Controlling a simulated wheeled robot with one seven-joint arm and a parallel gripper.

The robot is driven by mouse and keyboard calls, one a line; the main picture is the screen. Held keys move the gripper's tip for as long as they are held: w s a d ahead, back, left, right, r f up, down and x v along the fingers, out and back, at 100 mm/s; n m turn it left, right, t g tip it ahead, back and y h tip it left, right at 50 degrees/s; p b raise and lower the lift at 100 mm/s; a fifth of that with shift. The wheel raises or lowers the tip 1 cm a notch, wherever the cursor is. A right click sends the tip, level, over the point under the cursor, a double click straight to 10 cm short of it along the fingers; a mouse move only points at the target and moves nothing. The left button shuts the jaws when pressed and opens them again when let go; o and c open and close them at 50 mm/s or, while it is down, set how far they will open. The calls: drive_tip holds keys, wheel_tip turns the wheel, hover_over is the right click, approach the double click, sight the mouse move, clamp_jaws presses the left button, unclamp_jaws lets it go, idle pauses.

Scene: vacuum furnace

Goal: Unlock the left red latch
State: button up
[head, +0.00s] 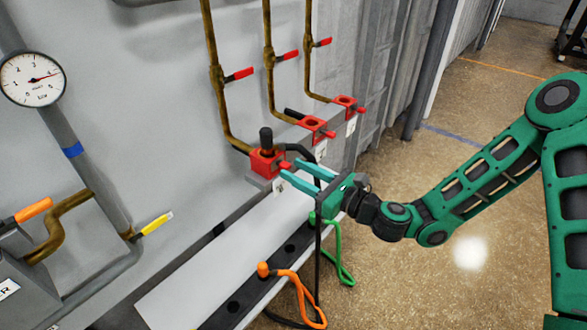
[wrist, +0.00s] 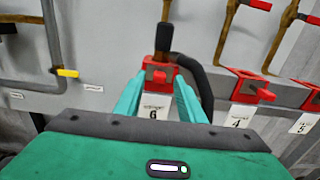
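The left red latch (head: 266,163) is a red block on the wall ledge with a black plug standing upright in it. A small red tab sticks out of its front. In the wrist view the latch (wrist: 158,76) is straight ahead, above a white label marked 6 (wrist: 154,107). My green gripper (head: 289,169) is open, its two fingertips just in front of the latch. In the wrist view the gripper (wrist: 158,90) has one finger on each side of the tab, with nothing held. I cannot tell whether a finger touches the latch.
Two more red latches, the middle (head: 314,124) and the right (head: 347,102), sit farther along the ledge. Brown pipes with red-handled valves (head: 240,74) rise behind. Open floor lies right.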

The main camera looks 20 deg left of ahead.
sight(280, 164)
drive_tip(key=shift+x, duration=1.2)
clamp_jaws()
